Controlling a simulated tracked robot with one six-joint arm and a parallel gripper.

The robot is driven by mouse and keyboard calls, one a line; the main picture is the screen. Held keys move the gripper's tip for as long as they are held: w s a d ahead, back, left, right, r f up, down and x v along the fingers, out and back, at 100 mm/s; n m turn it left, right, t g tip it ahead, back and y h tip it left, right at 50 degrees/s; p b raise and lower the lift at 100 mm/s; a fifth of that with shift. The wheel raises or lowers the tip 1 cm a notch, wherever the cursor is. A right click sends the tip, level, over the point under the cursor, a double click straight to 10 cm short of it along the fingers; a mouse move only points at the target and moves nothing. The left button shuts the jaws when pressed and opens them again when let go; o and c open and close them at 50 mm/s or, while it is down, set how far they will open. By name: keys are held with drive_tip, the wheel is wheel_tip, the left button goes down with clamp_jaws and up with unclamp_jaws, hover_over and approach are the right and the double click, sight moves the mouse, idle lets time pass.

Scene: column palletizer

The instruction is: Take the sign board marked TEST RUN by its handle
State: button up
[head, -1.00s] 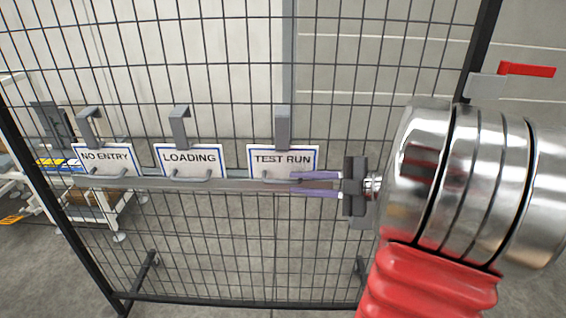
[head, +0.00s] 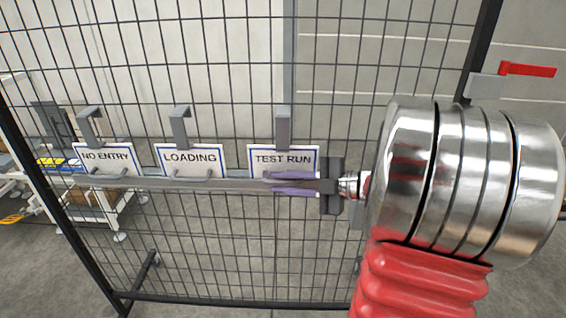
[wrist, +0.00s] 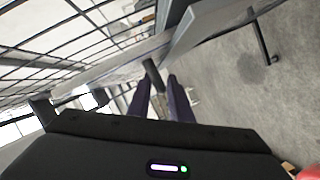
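The TEST RUN sign board (head: 283,158) is white with a blue border and hangs upright from a grey hook on the mesh fence. In the head view my gripper (head: 272,183), with purple fingers, reaches in from the right across the board's lower edge. The fingers are apart, one above the other, at the height of the handle, and hide most of it. In the wrist view a dark bar, seemingly the handle (wrist: 152,73), shows between the tips of my open gripper (wrist: 158,82). I cannot tell whether either finger touches it.
The LOADING sign (head: 190,158) and NO ENTRY sign (head: 106,157) hang to the left on the same rail (head: 225,185). The mesh fence stands close behind. A red lever (head: 527,69) is at upper right. Grey floor lies below.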

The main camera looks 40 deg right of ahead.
sight(284, 147)
drive_tip(key=shift+c, duration=0.4)
clamp_jaws()
drive_tip(key=shift+r, duration=0.1)
wheel_tip(284, 147, up, 10)
drive_tip(key=shift+f, duration=0.1)
idle(0.7)
drive_tip(key=shift+s, duration=0.1)
idle(0.4)
